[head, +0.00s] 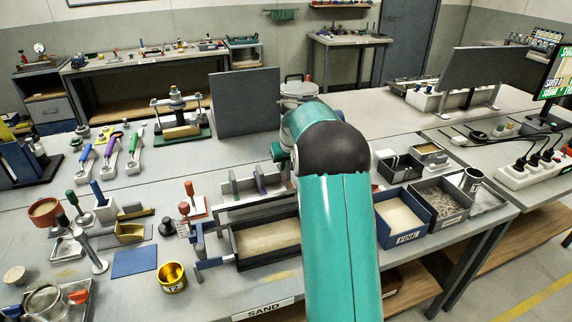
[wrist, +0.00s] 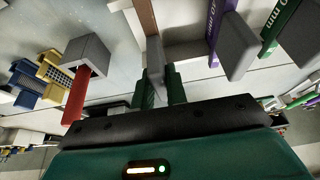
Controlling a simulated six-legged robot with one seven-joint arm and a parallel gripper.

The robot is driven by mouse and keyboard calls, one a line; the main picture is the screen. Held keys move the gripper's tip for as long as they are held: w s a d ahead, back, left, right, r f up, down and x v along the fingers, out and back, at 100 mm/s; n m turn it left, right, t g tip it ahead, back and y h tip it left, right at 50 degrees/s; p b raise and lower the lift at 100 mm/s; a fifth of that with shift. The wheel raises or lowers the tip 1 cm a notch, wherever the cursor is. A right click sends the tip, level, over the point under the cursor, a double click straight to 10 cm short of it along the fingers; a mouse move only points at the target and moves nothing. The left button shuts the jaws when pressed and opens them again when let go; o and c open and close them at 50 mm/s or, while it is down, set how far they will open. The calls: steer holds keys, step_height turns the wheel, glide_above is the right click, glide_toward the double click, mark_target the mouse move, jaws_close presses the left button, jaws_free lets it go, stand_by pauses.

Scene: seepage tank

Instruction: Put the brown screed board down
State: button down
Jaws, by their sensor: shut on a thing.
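In the wrist view, the brown screed board (wrist: 147,16) shows as a narrow brown strip at the top, ending in a grey grip block (wrist: 154,56). My gripper (wrist: 157,76) has its green fingers shut on that grey block. Beside it to the right are a purple board (wrist: 218,22) and a green board (wrist: 277,22), each with a grey block and "mm" lettering. In the head view my arm hides my gripper and the brown board. I cannot tell whether the brown board touches anything below it.
In the head view, a rack with grey and purple pieces (head: 262,182) stands behind a sand tray (head: 238,256). Right of my arm is a blue bin marked FINE (head: 407,238), with a gravel bin (head: 462,213) beside it. A grey upright panel (head: 245,103) stands behind.

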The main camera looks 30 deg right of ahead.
steer(key=shift+f, duration=0.1)
steer(key=shift+f, duration=0.35)
steer(key=c, duration=1.4)
jaws_free()
